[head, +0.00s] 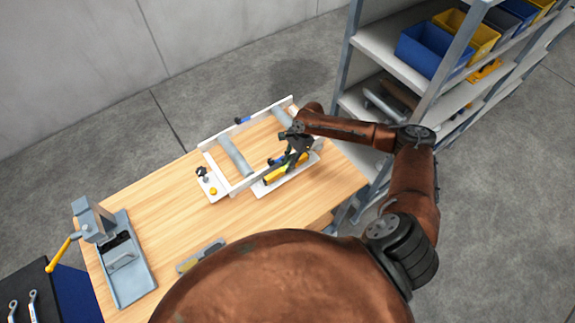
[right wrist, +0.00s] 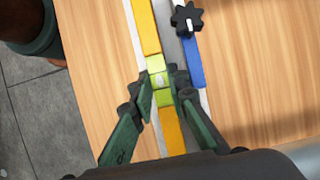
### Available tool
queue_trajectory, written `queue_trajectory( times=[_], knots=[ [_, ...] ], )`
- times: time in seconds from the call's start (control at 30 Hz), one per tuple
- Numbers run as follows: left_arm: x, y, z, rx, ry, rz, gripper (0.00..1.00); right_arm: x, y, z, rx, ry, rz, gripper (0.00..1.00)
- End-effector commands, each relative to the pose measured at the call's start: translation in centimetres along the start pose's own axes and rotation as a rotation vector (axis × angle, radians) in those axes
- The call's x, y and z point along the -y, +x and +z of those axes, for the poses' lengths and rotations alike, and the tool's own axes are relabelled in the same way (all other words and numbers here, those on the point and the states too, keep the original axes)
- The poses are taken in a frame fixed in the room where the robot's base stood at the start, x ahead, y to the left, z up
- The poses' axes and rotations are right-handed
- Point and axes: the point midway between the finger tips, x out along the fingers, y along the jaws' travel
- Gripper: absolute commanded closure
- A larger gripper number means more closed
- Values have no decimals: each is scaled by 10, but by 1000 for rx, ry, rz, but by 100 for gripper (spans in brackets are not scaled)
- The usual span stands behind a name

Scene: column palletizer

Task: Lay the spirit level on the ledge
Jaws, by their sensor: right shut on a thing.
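The spirit level is a yellow bar (head: 273,179) with a clear greenish vial (right wrist: 160,80) at its middle. My right gripper (head: 291,158) is shut on it near the vial; in the right wrist view the green fingers (right wrist: 162,88) stand on either side of the bar. The level lies over a white ledge (head: 259,190) along the near side of a white roller frame, lined up with it. I cannot tell whether it touches the ledge. The gripper hides part of the level in the head view. My left gripper is not in view.
A blue clamp piece with a black star knob (right wrist: 187,18) is close beside the level. The frame holds grey rollers (head: 235,156). A small plate with knobs (head: 212,187), a grey device (head: 125,262) and a shelf with bins (head: 430,48) stand around. The bench's near middle is mostly clear.

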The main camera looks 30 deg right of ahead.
Motion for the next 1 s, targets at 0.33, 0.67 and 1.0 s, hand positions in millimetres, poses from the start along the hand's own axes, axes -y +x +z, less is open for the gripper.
queue_trajectory(
  times=[0.33,0.67,1.0],
  knots=[
    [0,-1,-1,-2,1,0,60,0,0,0,0,-1,-1,100],
    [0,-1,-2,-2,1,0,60,1,5,-2,1,-1,-1,100],
    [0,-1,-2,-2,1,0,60,1,9,-4,0,-1,-2,79]
  ],
)
